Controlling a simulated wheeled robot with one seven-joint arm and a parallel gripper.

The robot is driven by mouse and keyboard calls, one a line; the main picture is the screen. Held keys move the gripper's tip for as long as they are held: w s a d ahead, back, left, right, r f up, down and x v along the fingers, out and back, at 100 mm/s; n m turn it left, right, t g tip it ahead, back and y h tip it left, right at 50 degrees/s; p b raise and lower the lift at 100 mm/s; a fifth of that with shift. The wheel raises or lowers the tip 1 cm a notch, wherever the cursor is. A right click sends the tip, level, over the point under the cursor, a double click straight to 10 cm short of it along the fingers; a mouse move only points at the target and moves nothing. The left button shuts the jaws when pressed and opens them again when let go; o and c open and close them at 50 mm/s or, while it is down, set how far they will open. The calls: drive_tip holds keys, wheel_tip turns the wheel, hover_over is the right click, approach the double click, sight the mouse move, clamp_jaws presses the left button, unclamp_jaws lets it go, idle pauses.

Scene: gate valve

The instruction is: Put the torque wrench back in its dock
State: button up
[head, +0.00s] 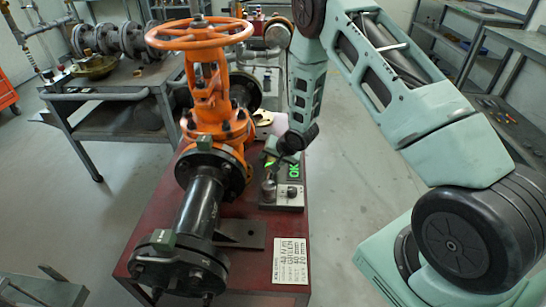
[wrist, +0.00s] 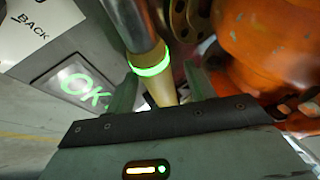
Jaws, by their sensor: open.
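The torque wrench (wrist: 150,66) shows in the wrist view as a metal shaft with a tan handle and a glowing green ring. It passes between the two fingers of my gripper (wrist: 160,92), which is open, with gaps visible beside the handle. The display also shows in the wrist view (wrist: 85,85). The wrench is mostly hidden in the head view, and I cannot tell how fully it is seated.
The orange gate valve (head: 208,100) with its handwheel and dark flanged pipe (head: 200,205) stands close left of my gripper. A white card (head: 293,260) lies on the red bench (head: 150,215). A grey workbench (head: 120,105) is behind left.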

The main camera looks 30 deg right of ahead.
drive_tip(key=v, duration=1.7)
drive_tip(key=shift+r, duration=0.25)
drive_tip(key=shift+s, duration=0.1)
drive_tip(key=s+a+r+n+g, duration=0.2)
drive_tip(key=s+a+r+n, duration=0.25)
drive_tip(key=a, duration=0.35)
drive_tip(key=s+a+r+n+g, duration=0.1)
drive_tip(key=s+a+r+n, duration=0.35)
drive_tip(key=a, duration=0.45)
drive_tip(key=s+a+r+n+g, duration=0.2)
drive_tip(key=s+a+n, duration=0.1)
drive_tip(key=s, duration=0.6)
drive_tip(key=s+a+r+n+g+h, duration=0.1)
drive_tip(key=s+a+r+n, duration=0.1)
drive_tip(key=s, duration=0.7)
drive_tip(key=shift+s+a+r+n+g, duration=0.25)
drive_tip(key=shift+a+n+g, duration=0.15)
drive_tip(key=shift+a+n, duration=0.55)
drive_tip(key=shift+a, duration=0.1)
